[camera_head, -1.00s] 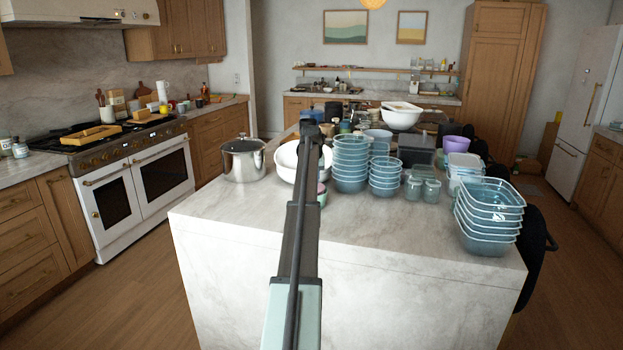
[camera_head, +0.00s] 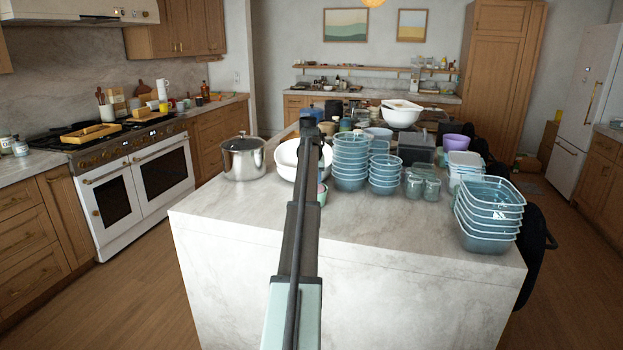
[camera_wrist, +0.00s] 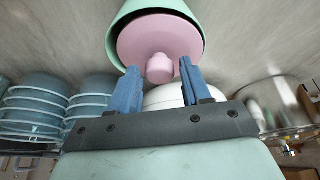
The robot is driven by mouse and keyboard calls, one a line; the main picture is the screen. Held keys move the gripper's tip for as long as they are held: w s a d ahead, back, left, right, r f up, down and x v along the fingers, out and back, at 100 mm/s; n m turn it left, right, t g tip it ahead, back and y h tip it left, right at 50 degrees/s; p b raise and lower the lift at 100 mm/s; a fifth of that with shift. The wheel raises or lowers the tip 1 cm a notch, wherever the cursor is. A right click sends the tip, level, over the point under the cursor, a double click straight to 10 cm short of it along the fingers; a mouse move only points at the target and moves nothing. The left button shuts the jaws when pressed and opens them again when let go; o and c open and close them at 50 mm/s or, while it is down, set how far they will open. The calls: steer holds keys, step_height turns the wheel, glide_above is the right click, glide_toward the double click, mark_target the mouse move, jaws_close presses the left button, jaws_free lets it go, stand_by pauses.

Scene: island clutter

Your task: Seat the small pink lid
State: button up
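The small pink lid (camera_wrist: 158,38) is a round disc with a stubby pink knob (camera_wrist: 160,68), at top centre in the wrist view. It lies within the rim of a mint-green container (camera_wrist: 120,48). I cannot tell whether it sits flush. My gripper (camera_wrist: 160,64) has two blue fingers, spread apart on either side of the knob, with small gaps showing. It holds nothing that I can see. In the head view my arm hides the gripper and most of the container; a green sliver (camera_head: 322,198) shows just right of the arm.
A steel pot (camera_head: 243,159) and a white bowl (camera_head: 288,160) stand left of my arm. Stacked blue bowls (camera_head: 350,162) stand close on the right, with glass jars (camera_head: 423,187) and stacked tubs (camera_head: 488,215) farther right. The island's front marble (camera_head: 390,235) is clear.

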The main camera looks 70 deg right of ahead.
steer(key=shift+o, duration=1.3)
steer(key=v, duration=1.3)
steer(key=shift+a+r, duration=0.2)
steer(key=shift+r, duration=0.15)
steer(key=shift+f, duration=0.1)
